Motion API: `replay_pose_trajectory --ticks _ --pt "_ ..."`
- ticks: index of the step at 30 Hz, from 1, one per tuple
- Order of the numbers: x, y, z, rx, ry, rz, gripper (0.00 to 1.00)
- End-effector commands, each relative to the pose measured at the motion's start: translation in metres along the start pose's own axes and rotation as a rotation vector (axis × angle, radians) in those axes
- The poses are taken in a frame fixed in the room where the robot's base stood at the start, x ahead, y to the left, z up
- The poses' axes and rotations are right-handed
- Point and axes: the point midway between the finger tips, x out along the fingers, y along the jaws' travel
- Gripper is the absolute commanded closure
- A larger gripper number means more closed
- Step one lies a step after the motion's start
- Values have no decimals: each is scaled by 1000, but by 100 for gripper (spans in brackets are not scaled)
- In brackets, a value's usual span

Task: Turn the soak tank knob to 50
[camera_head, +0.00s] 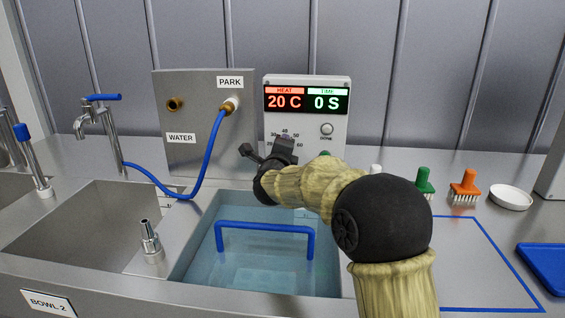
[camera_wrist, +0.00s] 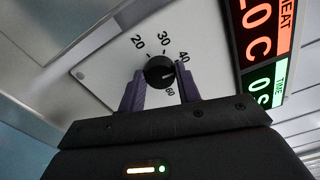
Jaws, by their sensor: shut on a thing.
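The soak tank knob (camera_wrist: 158,72) is black and round, on a pale panel with printed numbers around it. In the wrist view 20, 30, 40 and 60 can be read; the 50 seems hidden by a finger. A small pale mark shows on the knob's right side, but its exact setting is unclear. My gripper (camera_wrist: 160,85) is shut on the knob, one purple finger on each side. In the head view my gripper (camera_head: 284,147) covers the knob. The control box (camera_head: 305,91) display reads HEAT 20 C and TIME 0 S.
The soak tank (camera_head: 195,240) holds water and a blue handle (camera_head: 265,226) below my arm. A blue hose (camera_head: 200,165) runs from the tap to the PARK port. Green (camera_head: 424,180) and orange (camera_head: 465,183) brushes, a white dish (camera_head: 510,197) and a blue tray (camera_head: 545,262) lie right.

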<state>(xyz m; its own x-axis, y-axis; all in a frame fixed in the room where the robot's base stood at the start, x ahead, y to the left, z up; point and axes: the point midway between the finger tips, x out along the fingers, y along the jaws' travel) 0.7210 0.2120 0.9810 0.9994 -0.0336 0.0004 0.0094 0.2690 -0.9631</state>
Motion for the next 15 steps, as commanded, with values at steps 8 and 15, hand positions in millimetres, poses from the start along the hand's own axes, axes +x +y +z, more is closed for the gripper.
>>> replay_pose_trajectory --ticks 8,15 --pt "0 6 -3 264 1 -1 90" --pt "0 4 -2 486 0 -1 90"
